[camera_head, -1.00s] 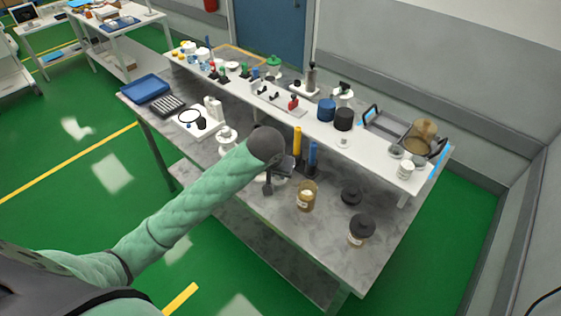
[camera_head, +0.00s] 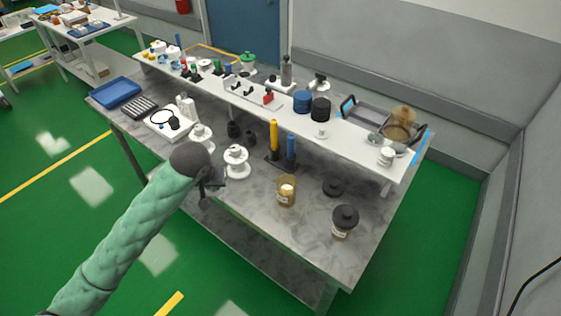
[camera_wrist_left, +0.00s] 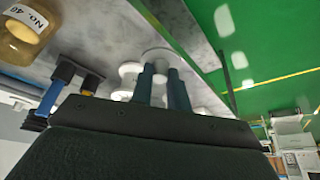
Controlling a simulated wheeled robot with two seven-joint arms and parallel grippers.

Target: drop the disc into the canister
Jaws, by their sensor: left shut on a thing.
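An amber canister (camera_head: 286,192) with a pale label stands open on the grey lower worktop, and something pale shows inside it. A labelled amber canister also shows at the upper left of the left wrist view (camera_wrist_left: 25,28). A second amber jar (camera_head: 344,224) has a black lid on. My left gripper (camera_head: 212,187) is left of the open canister, near the table's front edge. In the left wrist view its two dark fingers (camera_wrist_left: 160,76) are close together, shut on a thin greyish round piece that seems to be the disc (camera_wrist_left: 157,54). The disc is hard to make out in the head view.
A black lid (camera_head: 333,187) lies right of the open canister. White spool-shaped items (camera_head: 236,161) stand just behind my gripper. A raised white shelf (camera_head: 355,143) runs behind. Worktop in front of the canister is clear.

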